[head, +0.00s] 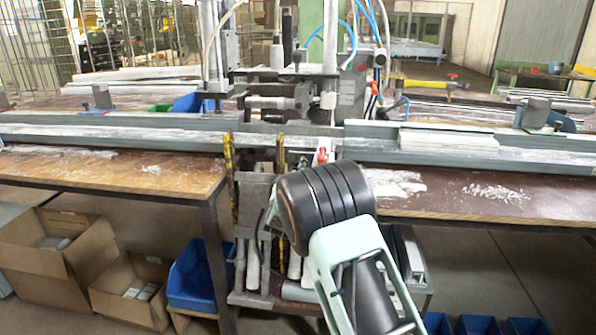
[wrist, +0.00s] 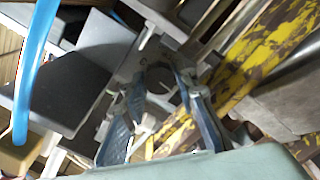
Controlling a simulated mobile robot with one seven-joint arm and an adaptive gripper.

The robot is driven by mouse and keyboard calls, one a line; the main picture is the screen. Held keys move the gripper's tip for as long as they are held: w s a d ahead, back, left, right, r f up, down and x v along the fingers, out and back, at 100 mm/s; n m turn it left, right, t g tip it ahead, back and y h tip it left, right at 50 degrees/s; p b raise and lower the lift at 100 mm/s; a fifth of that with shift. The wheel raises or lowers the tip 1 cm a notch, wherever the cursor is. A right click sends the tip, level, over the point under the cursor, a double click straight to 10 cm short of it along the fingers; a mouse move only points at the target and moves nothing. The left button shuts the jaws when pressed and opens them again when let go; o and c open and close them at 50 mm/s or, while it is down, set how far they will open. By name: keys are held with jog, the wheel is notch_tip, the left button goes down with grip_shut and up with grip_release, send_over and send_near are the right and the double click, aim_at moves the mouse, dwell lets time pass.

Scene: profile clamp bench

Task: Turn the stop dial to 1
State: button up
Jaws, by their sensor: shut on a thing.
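In the wrist view my gripper (wrist: 164,82) has its two blue-grey fingers on either side of a dark round part, the stop dial (wrist: 162,75), on a grey metal plate. The fingers are shut on it. The dial's markings and the number it points to cannot be read. In the head view my own arm hides the gripper and the dial, in front of the middle of the clamp bench.
A yellow, worn bar (wrist: 255,70) runs close beside the fingers, and a blue hose (wrist: 38,70) is at left. A long grey profile rail (head: 100,136) crosses the bench. A small red part (head: 321,156) shows just above my arm. Cardboard boxes (head: 130,290) stand below left.

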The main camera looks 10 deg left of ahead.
jog(key=m+b, duration=0.5)
jog(key=m, duration=0.5)
jog(key=shift+b, duration=0.3)
jog(key=shift+m, duration=0.4)
jog(key=o, duration=1.2)
jog(key=shift+c, duration=0.2)
jog(key=shift+r, duration=0.1)
